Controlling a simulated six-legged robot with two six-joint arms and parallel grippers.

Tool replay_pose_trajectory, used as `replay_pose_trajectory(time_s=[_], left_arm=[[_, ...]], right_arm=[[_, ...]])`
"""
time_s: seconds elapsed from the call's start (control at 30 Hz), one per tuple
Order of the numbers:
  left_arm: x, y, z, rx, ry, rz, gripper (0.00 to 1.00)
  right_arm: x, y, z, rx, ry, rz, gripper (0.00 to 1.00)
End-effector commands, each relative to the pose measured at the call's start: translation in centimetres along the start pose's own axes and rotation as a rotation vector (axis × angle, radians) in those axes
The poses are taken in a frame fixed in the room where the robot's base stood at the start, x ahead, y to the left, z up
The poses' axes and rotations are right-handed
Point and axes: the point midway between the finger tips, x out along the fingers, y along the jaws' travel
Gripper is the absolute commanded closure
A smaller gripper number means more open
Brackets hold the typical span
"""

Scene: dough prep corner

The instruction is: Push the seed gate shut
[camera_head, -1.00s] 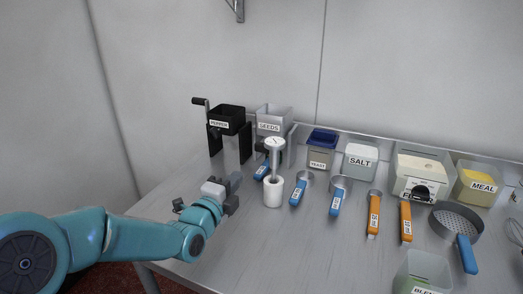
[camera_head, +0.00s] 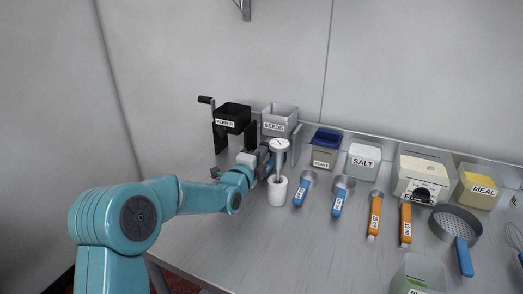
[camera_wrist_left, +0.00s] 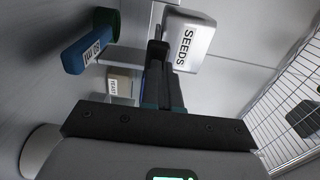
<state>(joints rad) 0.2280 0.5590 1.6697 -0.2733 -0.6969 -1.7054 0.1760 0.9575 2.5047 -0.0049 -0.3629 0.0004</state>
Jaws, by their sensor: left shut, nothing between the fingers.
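The seed dispenser is a pale grey hopper (camera_head: 280,114) labelled SEEDS on a stand at the back of the table. In the left wrist view, its labelled hopper (camera_wrist_left: 188,42) is just beyond the fingers. My left gripper (camera_head: 266,155) is shut and empty, at the front of the stand below the hopper. In the left wrist view, its dark fingers (camera_wrist_left: 160,85) reach toward the hopper's underside. The gate is mostly hidden behind the gripper, and I cannot tell its position or whether the fingers touch it. My right gripper is out of view.
The black pepper hopper (camera_head: 233,116) with a crank is on the left. Blue and orange scoops, a sieve (camera_head: 456,224) and labelled tubs fill the right. The table's front left is bare.

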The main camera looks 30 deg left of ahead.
Motion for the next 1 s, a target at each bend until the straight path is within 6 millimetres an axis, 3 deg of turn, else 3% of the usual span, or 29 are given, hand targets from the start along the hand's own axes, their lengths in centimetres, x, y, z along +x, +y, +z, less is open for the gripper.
replay_pose_trajectory(time_s=[0.43,0.73,1.0], left_arm=[[0.8,0.1,0.0,0.000,0.001,0.000,1.00],[4.3,0.2,-0.1,0.000,0.001,0.000,1.00],[4.8,-0.2,0.0,-0.001,-0.001,-0.004,1.00]], right_arm=[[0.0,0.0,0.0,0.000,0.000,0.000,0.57],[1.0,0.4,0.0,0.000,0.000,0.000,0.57],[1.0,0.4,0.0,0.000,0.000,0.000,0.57]])
